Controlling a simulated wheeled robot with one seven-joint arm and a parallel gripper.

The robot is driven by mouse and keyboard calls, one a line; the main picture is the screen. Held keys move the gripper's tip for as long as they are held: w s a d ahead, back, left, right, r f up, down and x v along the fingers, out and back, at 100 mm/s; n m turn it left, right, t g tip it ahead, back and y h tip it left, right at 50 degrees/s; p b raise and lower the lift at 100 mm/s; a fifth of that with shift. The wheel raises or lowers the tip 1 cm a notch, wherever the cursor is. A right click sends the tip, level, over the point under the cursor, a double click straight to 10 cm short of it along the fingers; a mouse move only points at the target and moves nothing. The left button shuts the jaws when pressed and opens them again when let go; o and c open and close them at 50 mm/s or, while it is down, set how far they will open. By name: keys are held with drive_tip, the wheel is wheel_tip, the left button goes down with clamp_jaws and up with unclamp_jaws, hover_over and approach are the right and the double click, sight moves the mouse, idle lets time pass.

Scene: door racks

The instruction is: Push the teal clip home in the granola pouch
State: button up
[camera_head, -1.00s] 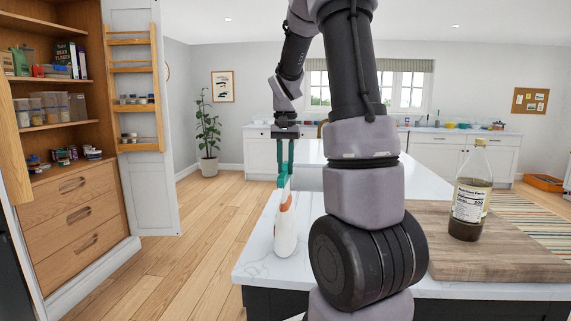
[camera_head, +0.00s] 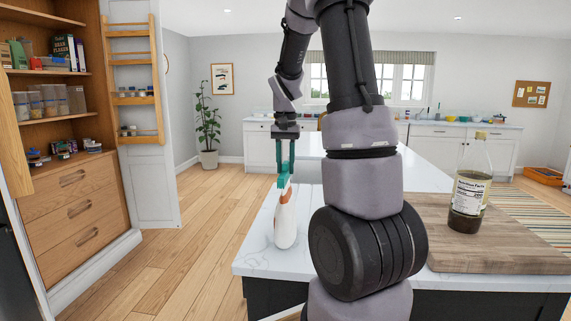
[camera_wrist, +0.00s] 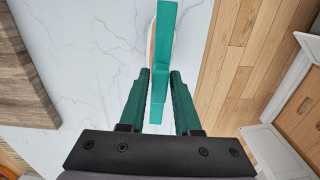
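The granola pouch (camera_head: 285,226), white with an orange patch, stands on the near left part of the white counter in the head view. The teal clip (camera_wrist: 166,35) is at the pouch's top and shows as a long bar in the wrist view, with a stem running back between my fingers. My gripper (camera_head: 285,174) points down above the pouch, its teal fingers on either side of the clip. It appears shut on the clip's stem. In the wrist view, my gripper (camera_wrist: 160,76) covers part of the stem's sides. How deep the clip sits on the pouch is hidden.
The counter (camera_head: 262,262) is clear around the pouch, and its left edge is close by. A wooden board (camera_head: 500,250) with a dark bottle (camera_head: 468,190) is at the right. An open pantry (camera_head: 70,150) stands at the left.

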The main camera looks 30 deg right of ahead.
sight(286, 162)
drive_tip(key=shift+o, duration=1.3)
wheel_tip(286, 162, up, 11)
drive_tip(key=s+a+r+n+t+y, duration=0.1)
drive_tip(key=s+a+r+t, duration=0.1)
drive_tip(key=s+a, duration=0.4)
drive_tip(key=s+a+r+n+t+y, duration=0.1)
drive_tip(key=s+a+t, duration=0.4)
drive_tip(key=s, duration=0.8)
drive_tip(key=shift+s+a+r+n, duration=0.2)
drive_tip(key=shift+a+r+n, duration=0.25)
drive_tip(key=shift+a, duration=0.7)
